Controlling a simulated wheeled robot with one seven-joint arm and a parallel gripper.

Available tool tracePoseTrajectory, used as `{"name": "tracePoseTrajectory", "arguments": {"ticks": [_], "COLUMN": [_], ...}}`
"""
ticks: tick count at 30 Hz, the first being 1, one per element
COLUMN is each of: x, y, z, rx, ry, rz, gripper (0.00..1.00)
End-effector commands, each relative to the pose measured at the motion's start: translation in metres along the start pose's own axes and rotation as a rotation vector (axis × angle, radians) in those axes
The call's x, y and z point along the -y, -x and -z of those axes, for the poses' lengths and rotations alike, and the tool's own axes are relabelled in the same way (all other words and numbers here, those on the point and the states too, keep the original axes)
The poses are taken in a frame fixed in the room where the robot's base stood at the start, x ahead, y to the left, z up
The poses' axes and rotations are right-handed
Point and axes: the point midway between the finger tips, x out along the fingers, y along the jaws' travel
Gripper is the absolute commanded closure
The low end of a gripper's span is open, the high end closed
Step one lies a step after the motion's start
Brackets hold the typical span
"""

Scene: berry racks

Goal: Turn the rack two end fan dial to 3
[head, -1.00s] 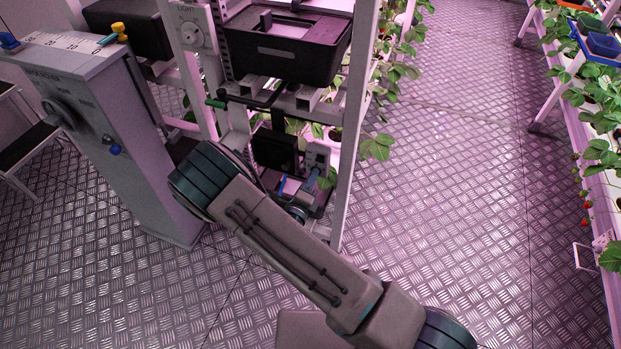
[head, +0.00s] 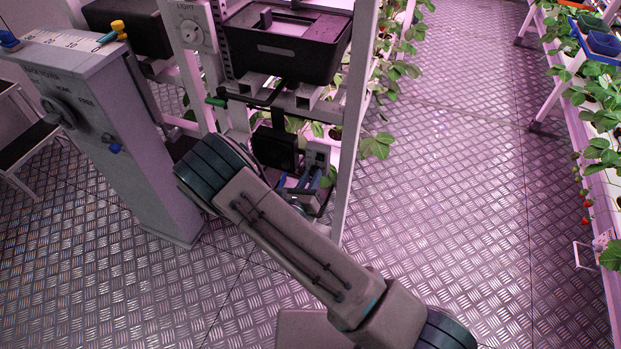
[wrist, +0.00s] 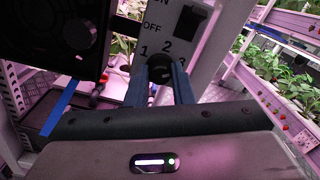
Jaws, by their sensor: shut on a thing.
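The fan dial (wrist: 160,67) is a dark round knob on a pale grey panel (wrist: 206,24) in the wrist view. The panel is marked 1, 2, 3 around the knob, with OFF and a dark rocker switch above. My gripper (wrist: 160,80) has its two blue-grey fingers on either side of the knob and is shut on it. The fingers hide part of the dial, and I cannot tell which number it points to. In the head view the small panel (head: 317,157) sits low on the rack's end, beside the black fan box (head: 274,147); my arm partly hides the gripper there.
The fan box (wrist: 55,30) is close on the left in the wrist view. A rack post (head: 352,130) stands just right of the panel. A grey pedestal (head: 130,140) with a knob stands left. Plants hang behind the panel. The aisle floor (head: 450,200) at right is clear.

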Motion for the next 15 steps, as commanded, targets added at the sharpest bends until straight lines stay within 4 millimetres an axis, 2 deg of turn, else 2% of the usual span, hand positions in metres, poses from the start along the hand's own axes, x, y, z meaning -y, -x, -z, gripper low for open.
{"name": "tracePoseTrajectory", "arguments": {"ticks": [15], "x": [-0.0009], "y": [0.0013], "z": [0.0011], "rx": [-0.005], "ry": [-0.06], "rz": [-0.002], "gripper": [1.0]}}
